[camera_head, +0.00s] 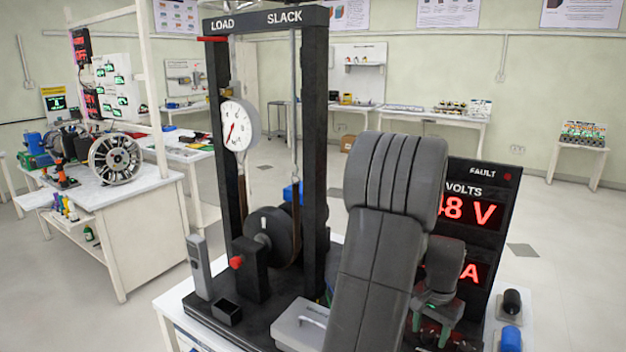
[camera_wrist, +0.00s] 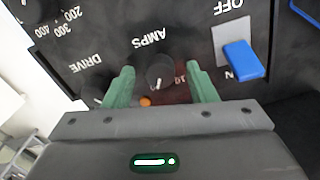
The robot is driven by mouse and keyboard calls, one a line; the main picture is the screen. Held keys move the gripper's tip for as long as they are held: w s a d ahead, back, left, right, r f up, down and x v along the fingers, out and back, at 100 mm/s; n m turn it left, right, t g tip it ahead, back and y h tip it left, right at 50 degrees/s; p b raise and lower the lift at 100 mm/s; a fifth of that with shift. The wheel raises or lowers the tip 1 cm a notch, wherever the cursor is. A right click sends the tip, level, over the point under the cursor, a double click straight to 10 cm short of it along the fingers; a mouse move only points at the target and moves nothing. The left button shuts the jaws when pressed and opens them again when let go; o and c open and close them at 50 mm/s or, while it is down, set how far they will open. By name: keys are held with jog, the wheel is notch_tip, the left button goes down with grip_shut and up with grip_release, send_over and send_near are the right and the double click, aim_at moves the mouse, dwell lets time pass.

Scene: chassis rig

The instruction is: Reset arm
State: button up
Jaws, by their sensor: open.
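My gripper (camera_head: 432,330) is at the lower right of the head view, low in front of the display panel (camera_head: 513,185) and partly hidden by my own dark grey arm. In the wrist view my gripper (camera_wrist: 162,74) has its two green fingers spread apart. A black knob (camera_wrist: 160,70) under the upside-down word AMPS appears between the fingers. I cannot tell whether either finger touches it. Nothing is seen held.
A blue switch lever (camera_wrist: 243,60) stands by the OFF label, right of the fingers. The black LOAD/SLACK frame (camera_head: 315,120) with a dial gauge (camera_head: 238,126) stands left of my arm. A grey handled box (camera_head: 300,325) and blue cylinder (camera_head: 511,338) are close by.

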aim_at(429, 333)
notch_tip(429, 333, up, 14)
notch_tip(429, 333, down, 13)
jog(key=shift+f, duration=0.55)
jog(key=n, duration=1.1)
jog(key=shift+n+p, duration=0.3)
notch_tip(429, 333, up, 11)
dwell(0.5)
